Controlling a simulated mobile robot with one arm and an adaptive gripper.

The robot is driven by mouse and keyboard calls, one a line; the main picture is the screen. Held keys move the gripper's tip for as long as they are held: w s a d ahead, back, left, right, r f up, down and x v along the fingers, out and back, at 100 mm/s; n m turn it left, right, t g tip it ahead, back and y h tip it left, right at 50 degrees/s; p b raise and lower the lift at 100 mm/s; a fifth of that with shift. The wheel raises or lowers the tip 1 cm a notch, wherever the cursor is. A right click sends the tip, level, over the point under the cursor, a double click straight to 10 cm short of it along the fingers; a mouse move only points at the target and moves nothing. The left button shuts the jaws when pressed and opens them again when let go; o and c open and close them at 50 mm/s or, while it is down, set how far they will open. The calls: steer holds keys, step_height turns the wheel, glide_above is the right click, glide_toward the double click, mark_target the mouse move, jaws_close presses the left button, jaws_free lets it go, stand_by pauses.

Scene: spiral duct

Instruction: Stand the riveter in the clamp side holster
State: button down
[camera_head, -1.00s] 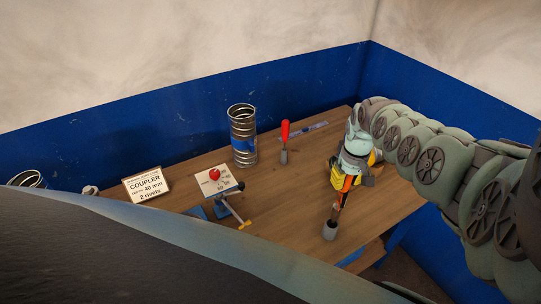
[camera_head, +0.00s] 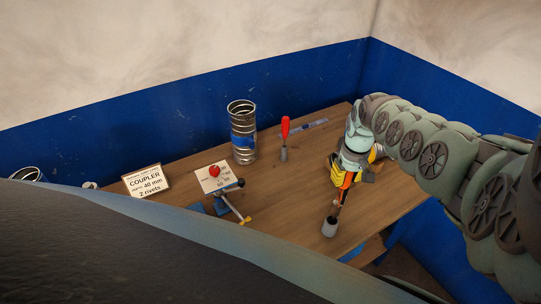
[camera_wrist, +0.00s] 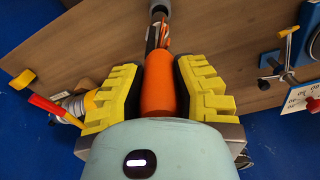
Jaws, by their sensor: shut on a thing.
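The riveter (camera_head: 345,187) has an orange handle and a dark and metal lower part. It also shows in the wrist view (camera_wrist: 159,86). My gripper (camera_head: 347,175) is shut on its handle, with yellow ribbed fingers on both sides in the wrist view (camera_wrist: 158,90). The riveter points down, slightly tilted, at a grey cup-shaped holster (camera_head: 329,227) near the table's front edge. Its lower end is at the cup's mouth; I cannot tell how deep it is inside. The blue clamp (camera_head: 222,207) with a bar handle stands left of that holster.
A red-handled tool (camera_head: 285,128) stands in another grey cup (camera_head: 284,154) farther back. A metal spiral duct (camera_head: 243,140) stands left of it. A coupler sign (camera_head: 147,181) and a card with a red knob (camera_head: 213,177) are at left. Wood between holster and duct is clear.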

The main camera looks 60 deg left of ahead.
mark_target(341, 192)
steer(key=shift+f+b, duration=3.45)
steer(key=c, duration=0.8)
jaws_free()
steer(key=shift+o, duration=0.2)
steer(key=shift+r, duration=0.1)
steer(key=r, duration=1.1)
steer(key=shift+d, duration=0.2)
steer(key=shift+r, duration=0.45)
steer(key=shift+s, duration=0.1)
